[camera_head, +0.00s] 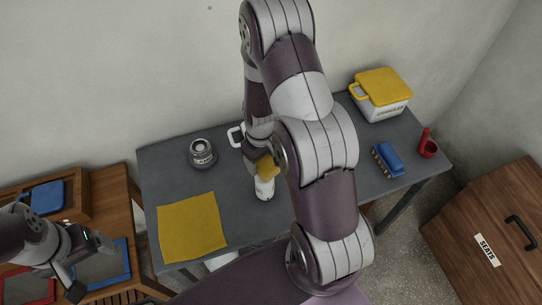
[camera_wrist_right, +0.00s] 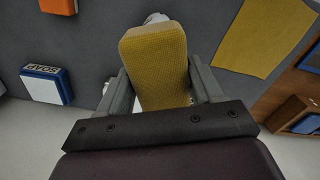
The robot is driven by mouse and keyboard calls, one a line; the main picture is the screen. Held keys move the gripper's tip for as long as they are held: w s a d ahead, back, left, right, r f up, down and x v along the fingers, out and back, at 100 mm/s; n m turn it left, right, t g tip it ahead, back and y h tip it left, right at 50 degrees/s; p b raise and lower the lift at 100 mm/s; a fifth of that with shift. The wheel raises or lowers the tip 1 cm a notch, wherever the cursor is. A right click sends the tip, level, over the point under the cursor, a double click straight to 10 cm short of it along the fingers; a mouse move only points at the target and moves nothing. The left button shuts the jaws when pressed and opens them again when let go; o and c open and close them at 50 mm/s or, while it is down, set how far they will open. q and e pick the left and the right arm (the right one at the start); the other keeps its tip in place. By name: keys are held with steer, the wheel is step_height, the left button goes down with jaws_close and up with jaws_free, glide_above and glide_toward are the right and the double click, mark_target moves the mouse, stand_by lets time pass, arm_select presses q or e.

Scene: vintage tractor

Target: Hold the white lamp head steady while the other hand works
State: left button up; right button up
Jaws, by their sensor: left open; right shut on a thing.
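My right gripper (camera_wrist_right: 153,88) is shut on a yellow sponge-like block (camera_wrist_right: 155,55), which fills the space between its two fingers in the right wrist view. In the head view the yellow block (camera_head: 267,167) is just above and behind a white upright object (camera_head: 264,188) on the table. I cannot tell whether this white object is the lamp head, or whether the block touches it. A bit of white (camera_wrist_right: 156,17) shows past the block in the wrist view. My left gripper (camera_head: 84,264) is open at the lower left, apart from the white object.
A wooden cabinet (camera_head: 490,225) stands at right. My right arm hides the table's middle.

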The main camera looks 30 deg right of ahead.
steer(key=a, duration=0.2)
steer(key=shift+w+a+f, duration=0.15)
steer(key=shift+a+f, duration=0.05)
steer(key=shift+a, duration=0.1)
steer(key=shift+d+r, duration=0.15)
steer(key=d, duration=0.1)
steer(key=s+d, duration=0.1)
steer(key=d, duration=0.1)
steer(key=d+p, duration=0.1)
steer(key=d, duration=0.1)
steer(key=shift+s+d+r, duration=0.1)
steer(key=shift+s+r, duration=0.15)
steer(key=shift+r, duration=0.15)
steer(key=shift+s+d, duration=0.1)
steer(key=shift+d, duration=0.2)
